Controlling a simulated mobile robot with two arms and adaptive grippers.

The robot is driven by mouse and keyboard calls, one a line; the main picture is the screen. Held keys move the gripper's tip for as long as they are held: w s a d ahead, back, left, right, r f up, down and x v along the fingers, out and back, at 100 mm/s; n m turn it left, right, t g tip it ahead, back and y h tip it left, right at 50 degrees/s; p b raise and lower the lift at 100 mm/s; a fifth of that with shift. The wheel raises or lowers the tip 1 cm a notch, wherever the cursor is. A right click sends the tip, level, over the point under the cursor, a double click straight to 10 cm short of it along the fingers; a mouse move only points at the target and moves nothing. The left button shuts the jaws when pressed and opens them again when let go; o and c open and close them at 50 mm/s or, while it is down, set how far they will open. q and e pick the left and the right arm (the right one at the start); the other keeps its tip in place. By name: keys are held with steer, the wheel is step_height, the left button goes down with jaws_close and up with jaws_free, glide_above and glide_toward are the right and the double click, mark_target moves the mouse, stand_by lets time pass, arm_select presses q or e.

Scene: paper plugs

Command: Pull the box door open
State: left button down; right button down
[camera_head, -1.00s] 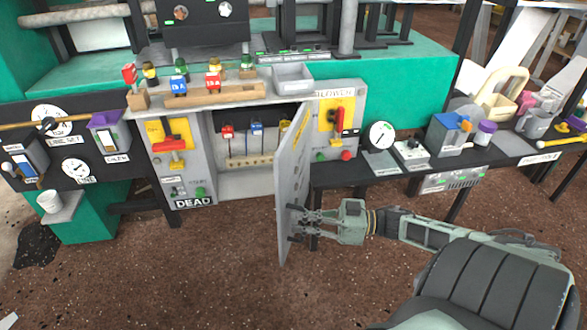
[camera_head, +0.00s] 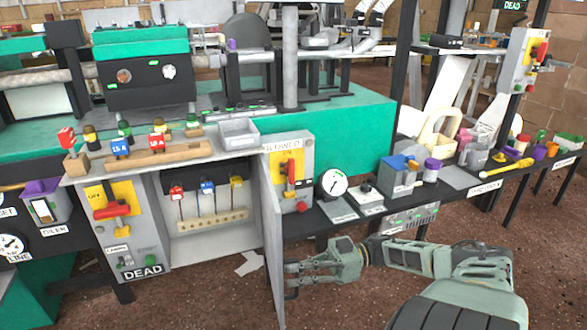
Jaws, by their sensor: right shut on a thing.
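The grey box (camera_head: 216,240) has its door (camera_head: 270,240) standing open, swung outward from the right side of the opening and seen nearly edge-on. Inside hang red (camera_head: 176,193), blue (camera_head: 207,187) and yellow (camera_head: 236,181) tagged pieces above a wooden rack (camera_head: 212,223). My right gripper (camera_head: 291,280) is shut at the lower outer side of the door; the exact part it grips is too small to tell. My left gripper is not in view.
A red-handled switch panel (camera_head: 289,180) is right of the opening, another (camera_head: 113,207) left. A black bench (camera_head: 480,193) with a gauge (camera_head: 334,184) and a blue-topped box (camera_head: 397,175) runs right. A white paper scrap (camera_head: 250,263) lies below the box. Floor in front is mostly clear.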

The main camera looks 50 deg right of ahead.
steer(key=c, duration=1.8)
jaws_free()
steer(key=v, duration=1.2)
steer(key=shift+w, duration=0.1)
